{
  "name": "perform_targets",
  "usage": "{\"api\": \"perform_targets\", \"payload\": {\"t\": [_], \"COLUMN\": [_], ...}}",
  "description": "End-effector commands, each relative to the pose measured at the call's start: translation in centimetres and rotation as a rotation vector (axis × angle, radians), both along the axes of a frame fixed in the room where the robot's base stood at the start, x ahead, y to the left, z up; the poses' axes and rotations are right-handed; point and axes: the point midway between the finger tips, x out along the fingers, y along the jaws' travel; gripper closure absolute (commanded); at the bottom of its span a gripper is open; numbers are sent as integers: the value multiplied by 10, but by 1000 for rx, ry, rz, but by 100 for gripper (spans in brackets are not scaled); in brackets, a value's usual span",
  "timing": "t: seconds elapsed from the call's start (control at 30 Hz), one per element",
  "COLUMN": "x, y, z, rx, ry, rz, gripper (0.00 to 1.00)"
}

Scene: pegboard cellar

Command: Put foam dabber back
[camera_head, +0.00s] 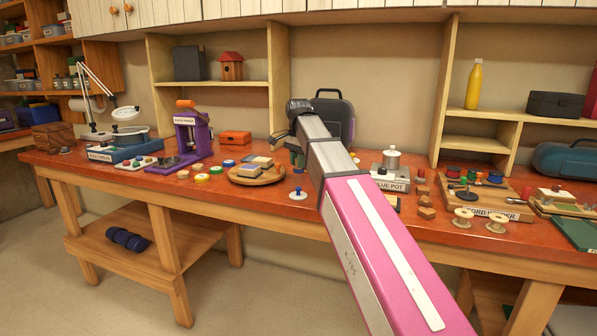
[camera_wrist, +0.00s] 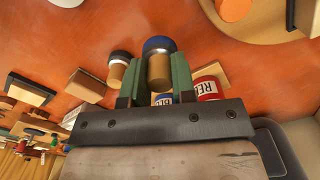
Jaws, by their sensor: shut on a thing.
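A foam dabber (camera_wrist: 158,70) with a tan body and a blue end is between the two green fingers of my gripper (camera_wrist: 157,78) in the wrist view. The gripper is shut on it. A second dabber-like piece (camera_wrist: 118,68) with a dark end stands just left of the fingers. A jar with a partly hidden blue label (camera_wrist: 163,99) and a jar labelled RED (camera_wrist: 207,88) show close behind the fingers.
On the orange-red workbench (camera_head: 330,218) a round wooden board (camera_head: 257,179) with blocks stands left of my gripper. A glue pot (camera_head: 392,178) and wooden blocks (camera_head: 425,202) stand to the right. A dark case (camera_head: 333,108) stands behind.

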Motion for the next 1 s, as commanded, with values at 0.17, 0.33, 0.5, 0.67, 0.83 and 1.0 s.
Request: {"api": "perform_targets", "payload": {"t": [0.17,0.33,0.5,0.67,0.83,1.0], "x": [-2,-1,0,-1,0,0], "y": [0,0,0,0,0,0], "z": [-24,-37,-36,-39,-39,-38], "rx": [-1,0,0,0,0,0], "ry": [2,0,0,0,0,0], "rz": [0,0,0,0,0,0], "gripper": [94,94,94,94,50,50]}}
